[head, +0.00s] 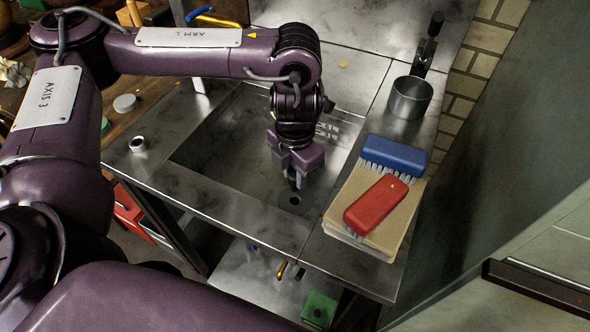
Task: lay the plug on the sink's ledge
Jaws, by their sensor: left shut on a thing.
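The steel sink (225,140) has a sunken basin with a dark round drain (295,200) in its floor. Its flat steel ledge (235,215) runs around the basin. My left gripper (297,176) reaches down into the basin area, just above the drain in the picture. It is shut on a small dark thing, which I take for the plug (293,181); the fingers hide most of it. I cannot tell whether the plug touches the drain. My right gripper is not in view.
A blue brush (395,155) and a red brush (376,204) lie on a tan stack (350,196) on the right ledge. A metal cup (410,97) stands behind them. A small metal ring (137,144) sits on the left ledge. The front ledge is clear.

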